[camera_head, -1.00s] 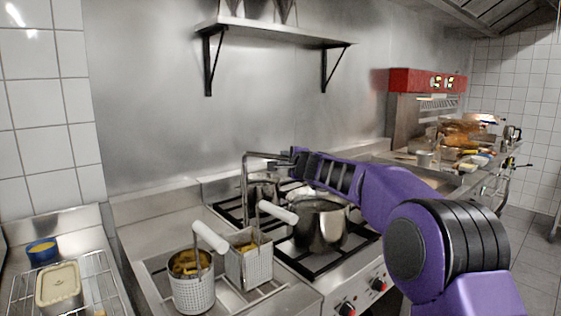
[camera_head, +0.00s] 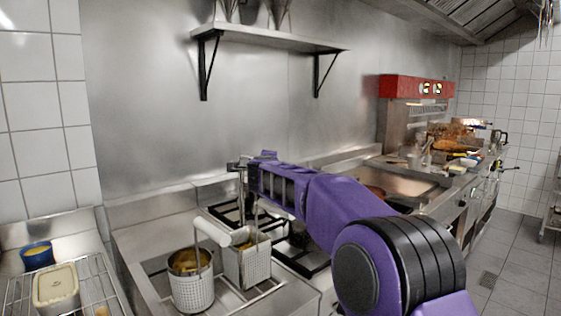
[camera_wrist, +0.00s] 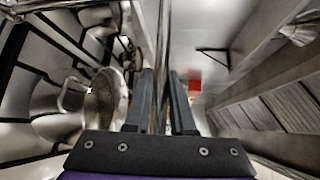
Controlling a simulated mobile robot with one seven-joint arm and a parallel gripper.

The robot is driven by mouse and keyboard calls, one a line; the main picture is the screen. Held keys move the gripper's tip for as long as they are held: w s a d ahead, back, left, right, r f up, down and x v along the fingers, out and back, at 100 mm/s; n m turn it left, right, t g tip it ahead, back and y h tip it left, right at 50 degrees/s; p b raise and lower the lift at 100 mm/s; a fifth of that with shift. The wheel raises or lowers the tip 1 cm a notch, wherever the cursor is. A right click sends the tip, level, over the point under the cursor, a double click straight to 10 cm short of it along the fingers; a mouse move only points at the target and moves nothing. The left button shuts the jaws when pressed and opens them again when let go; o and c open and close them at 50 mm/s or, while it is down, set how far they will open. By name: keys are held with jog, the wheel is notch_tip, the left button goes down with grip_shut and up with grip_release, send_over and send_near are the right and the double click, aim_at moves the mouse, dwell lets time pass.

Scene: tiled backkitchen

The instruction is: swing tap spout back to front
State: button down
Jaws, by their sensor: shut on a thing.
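The tap is a thin metal pipe that rises from the cooking range behind the white-handled baskets. Its upright (camera_head: 241,190) shows in the head view, and its top is largely covered by my gripper. My gripper (camera_head: 250,167) is at the top of the tap. In the wrist view, the spout (camera_wrist: 163,40) runs as a bright pipe between the two dark fingers of my gripper (camera_wrist: 161,90), which are closed on it. The spout's exact direction is hard to tell in the head view.
Two fryer baskets, a round one (camera_head: 191,291) and a square one (camera_head: 247,268), stand in front of the tap. A metal pot (camera_wrist: 103,100) shows beside my fingers in the wrist view. A wall shelf (camera_head: 265,38) is above.

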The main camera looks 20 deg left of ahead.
jog(key=shift+s+a, duration=0.2)
jog(key=shift+s, duration=0.1)
jog(key=c, duration=0.8)
grip_release()
jog(key=shift+o, duration=0.2)
jog(key=b+v, duration=0.1)
jog(key=v, duration=0.7)
jog(key=b+v, duration=0.1)
jog(key=v, duration=0.8)
jog(key=shift+s+a, duration=0.15)
jog(key=shift+s, duration=0.2)
